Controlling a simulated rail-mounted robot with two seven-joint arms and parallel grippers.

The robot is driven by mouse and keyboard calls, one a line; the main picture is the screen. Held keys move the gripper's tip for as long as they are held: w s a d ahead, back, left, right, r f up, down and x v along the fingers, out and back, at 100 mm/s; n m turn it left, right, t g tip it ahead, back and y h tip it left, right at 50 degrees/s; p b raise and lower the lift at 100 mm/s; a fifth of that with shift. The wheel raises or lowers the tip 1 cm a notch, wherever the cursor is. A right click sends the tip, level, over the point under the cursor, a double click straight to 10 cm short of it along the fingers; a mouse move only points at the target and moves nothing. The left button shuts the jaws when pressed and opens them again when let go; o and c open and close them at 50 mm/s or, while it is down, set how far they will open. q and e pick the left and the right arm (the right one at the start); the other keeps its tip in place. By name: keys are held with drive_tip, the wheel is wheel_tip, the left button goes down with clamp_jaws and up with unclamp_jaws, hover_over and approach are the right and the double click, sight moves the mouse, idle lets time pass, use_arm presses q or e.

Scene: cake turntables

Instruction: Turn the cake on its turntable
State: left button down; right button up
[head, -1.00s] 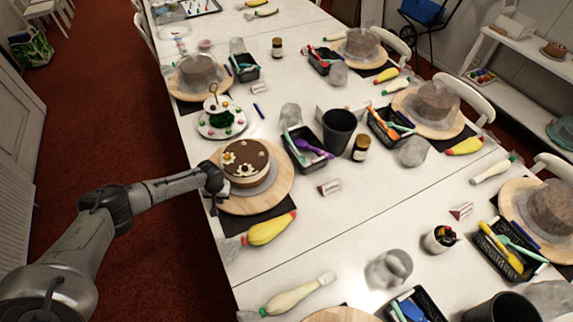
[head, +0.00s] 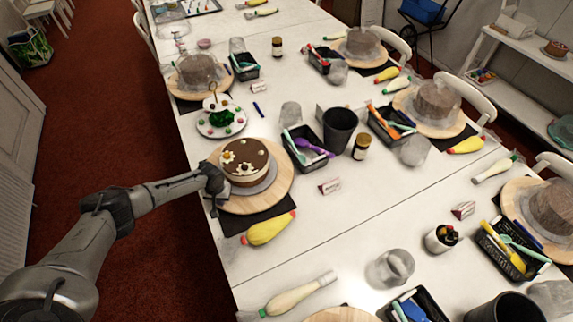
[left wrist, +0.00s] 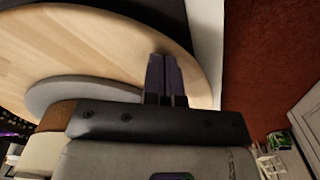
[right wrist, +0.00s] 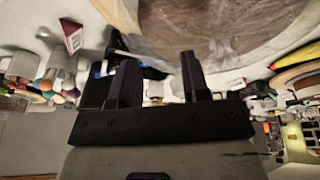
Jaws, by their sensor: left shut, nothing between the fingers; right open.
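The cake (head: 246,161) has a brown top with white flower decorations and cream sides. It sits on a grey disc in the middle of a round wooden turntable (head: 281,184) at the near left table edge. My left gripper (head: 214,194) is shut and empty at the turntable's left rim, beside the cake. In the left wrist view its closed fingers (left wrist: 165,75) overlap the wooden rim; I cannot tell whether they touch it. My right gripper (right wrist: 159,80) is open and empty, and shows only in the right wrist view.
A yellow piping bag (head: 268,229) lies just in front of the turntable. A tiered stand (head: 221,120) stands behind it. A black tool tray (head: 306,151) and a dark cup (head: 338,131) are to the right. The table between the small card (head: 330,186) and the piping bag is clear.

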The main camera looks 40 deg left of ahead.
sight(253, 207)
use_arm(q)
drive_tip(key=shift+d, duration=0.2)
use_arm(e)
drive_tip(key=shift+r, duration=0.1)
use_arm(q)
drive_tip(key=d+p, duration=0.1)
drive_tip(key=d, duration=0.1)
drive_tip(key=w+d+p, duration=0.1)
drive_tip(key=d, duration=0.1)
drive_tip(key=shift+w+d+r+p, duration=0.1)
drive_tip(key=shift+w+d+p, duration=0.1)
drive_tip(key=shift+p, duration=0.1)
use_arm(e)
wheel_tip(253, 207, up, 2)
drive_tip(key=shift+r, duration=0.15)
use_arm(q)
drive_tip(key=shift+w+d, duration=0.2)
drive_tip(key=shift+d, duration=0.4)
use_arm(e)
drive_tip(key=shift+r, duration=0.2)
drive_tip(key=shift+a, duration=0.1)
use_arm(q)
drive_tip(key=shift+w+d, duration=0.95)
drive_tip(key=shift+d, duration=0.3)
drive_tip(key=shift+w+d, duration=0.95)
drive_tip(key=shift+d, duration=0.3)
use_arm(e)
drive_tip(key=shift+f, duration=0.1)
